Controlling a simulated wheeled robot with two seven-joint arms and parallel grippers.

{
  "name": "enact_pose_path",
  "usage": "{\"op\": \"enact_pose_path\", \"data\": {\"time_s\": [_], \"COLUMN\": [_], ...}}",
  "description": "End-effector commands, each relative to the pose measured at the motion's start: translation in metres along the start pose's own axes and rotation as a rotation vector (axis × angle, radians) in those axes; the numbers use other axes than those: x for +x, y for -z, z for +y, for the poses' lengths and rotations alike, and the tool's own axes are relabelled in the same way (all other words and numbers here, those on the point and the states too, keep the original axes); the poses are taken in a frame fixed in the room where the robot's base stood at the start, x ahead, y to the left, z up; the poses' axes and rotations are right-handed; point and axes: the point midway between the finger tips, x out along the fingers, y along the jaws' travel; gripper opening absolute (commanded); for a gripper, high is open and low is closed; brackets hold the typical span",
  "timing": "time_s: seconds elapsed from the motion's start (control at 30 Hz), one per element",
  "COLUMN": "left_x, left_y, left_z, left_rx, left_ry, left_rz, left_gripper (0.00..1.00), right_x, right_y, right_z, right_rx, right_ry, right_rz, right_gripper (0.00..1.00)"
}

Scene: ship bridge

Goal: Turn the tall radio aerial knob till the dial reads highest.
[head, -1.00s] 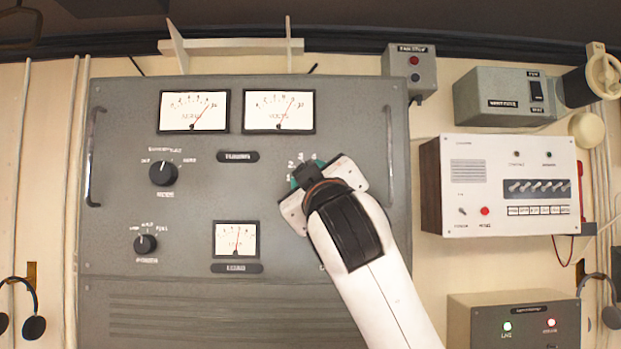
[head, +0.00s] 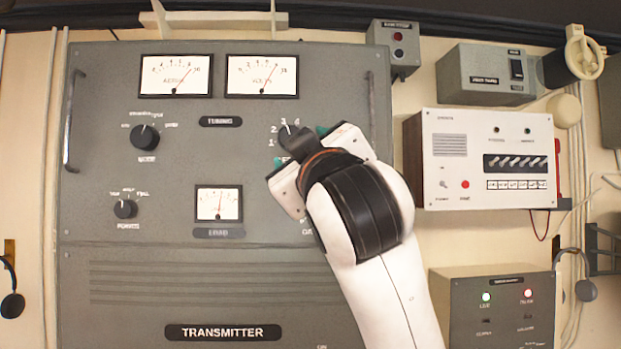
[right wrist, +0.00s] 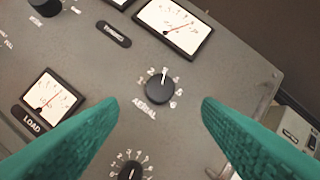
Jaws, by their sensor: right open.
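The round black aerial knob (right wrist: 160,88), labelled AERIAL, is on the grey transmitter panel. Its white pointer is near 3 on a numbered scale. In the head view, the knob (head: 286,138) shows partly past my right gripper (head: 300,146). In the right wrist view, my right gripper's teal fingers (right wrist: 160,103) are wide apart on either side of the knob, apart from it and holding nothing. The top left dial (head: 176,76) and top right dial (head: 262,77) have needles leaning right. My left gripper is not in view.
Another black knob (right wrist: 130,172) is just below the aerial knob. Two more knobs (head: 145,137) are on the panel's left. Metal handles (head: 73,120) stand out at its sides. A white intercom box (head: 487,160) is on the right.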

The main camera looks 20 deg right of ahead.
Motion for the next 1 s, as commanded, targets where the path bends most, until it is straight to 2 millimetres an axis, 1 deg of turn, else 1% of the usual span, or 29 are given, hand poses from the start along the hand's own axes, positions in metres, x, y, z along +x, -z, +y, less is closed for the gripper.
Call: {"op": "enact_pose_path", "data": {"time_s": [0.03,0.1,0.2,0.3,0.87,0.93,0.97,1.0], "left_x": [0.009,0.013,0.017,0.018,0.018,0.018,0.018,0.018], "left_y": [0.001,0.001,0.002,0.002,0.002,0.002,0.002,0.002], "left_z": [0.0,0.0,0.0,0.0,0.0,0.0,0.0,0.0], "left_rx": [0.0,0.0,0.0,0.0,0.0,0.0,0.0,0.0], "left_ry": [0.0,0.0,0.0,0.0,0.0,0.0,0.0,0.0], "left_rz": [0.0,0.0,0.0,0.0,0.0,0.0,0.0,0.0], "left_gripper": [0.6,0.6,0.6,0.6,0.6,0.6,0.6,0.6], "right_x": [-0.012,-0.023,-0.034,-0.04,-0.041,-0.038,-0.036,-0.033], "right_y": [0.002,0.002,0.001,0.0,0.002,0.01,0.016,0.028], "right_z": [0.002,0.002,0.001,0.001,0.001,0.009,0.015,0.026], "right_rx": [0.001,0.0,0.0,0.0,0.0,0.004,0.007,0.013], "right_ry": [0.001,0.001,0.0,-0.001,-0.004,-0.018,-0.031,-0.052], "right_rz": [-0.004,-0.004,-0.003,-0.001,0.003,0.016,0.026,0.045], "right_gripper": [0.59,0.59,0.59,0.59,0.59,0.59,0.59,0.59]}}
